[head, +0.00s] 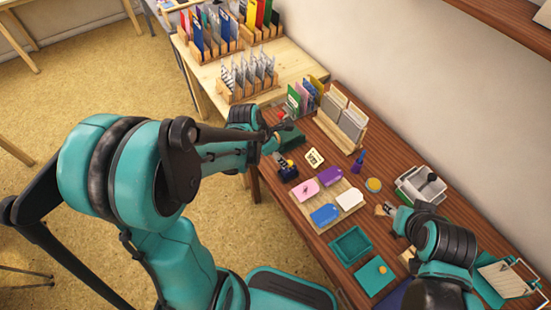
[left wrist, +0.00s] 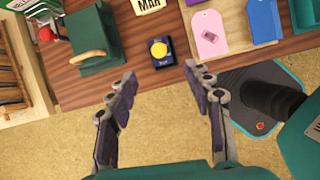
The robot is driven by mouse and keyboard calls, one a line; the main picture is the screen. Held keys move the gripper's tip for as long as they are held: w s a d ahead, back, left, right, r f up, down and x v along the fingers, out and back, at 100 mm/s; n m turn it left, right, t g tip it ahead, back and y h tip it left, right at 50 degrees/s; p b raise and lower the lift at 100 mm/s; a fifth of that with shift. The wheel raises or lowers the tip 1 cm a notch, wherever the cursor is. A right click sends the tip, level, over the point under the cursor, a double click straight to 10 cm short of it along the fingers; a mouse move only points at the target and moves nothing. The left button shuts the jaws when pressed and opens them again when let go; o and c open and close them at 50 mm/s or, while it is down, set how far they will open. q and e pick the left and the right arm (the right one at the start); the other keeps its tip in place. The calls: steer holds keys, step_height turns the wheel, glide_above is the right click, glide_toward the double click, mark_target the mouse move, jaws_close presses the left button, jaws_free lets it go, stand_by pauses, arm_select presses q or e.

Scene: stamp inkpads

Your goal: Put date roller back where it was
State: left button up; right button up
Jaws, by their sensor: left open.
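A small dark block with a yellow round top (head: 287,170), which may be the date roller, stands near the table's front edge. In the left wrist view it (left wrist: 161,51) sits upright just beyond the open fingers, roughly centred between them. My left gripper (head: 281,128) is open and empty; in its wrist view the fingers (left wrist: 165,82) are wide apart over the table's front edge and floor. A card reading MAR (head: 315,158) lies behind the dark block. My right gripper (head: 386,210) is beside a small tan object; whether it grips it is unclear.
A green block with a wooden handle (left wrist: 97,56) stands left of the dark block. A tray with coloured tags (head: 343,185) lies to its right. Green pads (head: 351,245), a yellow round tin (head: 373,185) and a card rack (head: 345,118) crowd the brown table.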

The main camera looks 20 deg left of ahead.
arm_select(q)
steer(key=s+r+m+t+y, duration=0.1)
steer(key=s+r+m, duration=0.4)
steer(key=m, duration=0.8)
steer(key=s+r+m+t+y, duration=0.1)
steer(key=s+r+m, duration=0.5)
steer(key=m, duration=0.8)
steer(key=shift+s+r+t+y, duration=0.2)
steer(key=shift+s+t+y, duration=0.2)
steer(key=shift+s+t, duration=0.5)
steer(key=shift+s, duration=0.15)
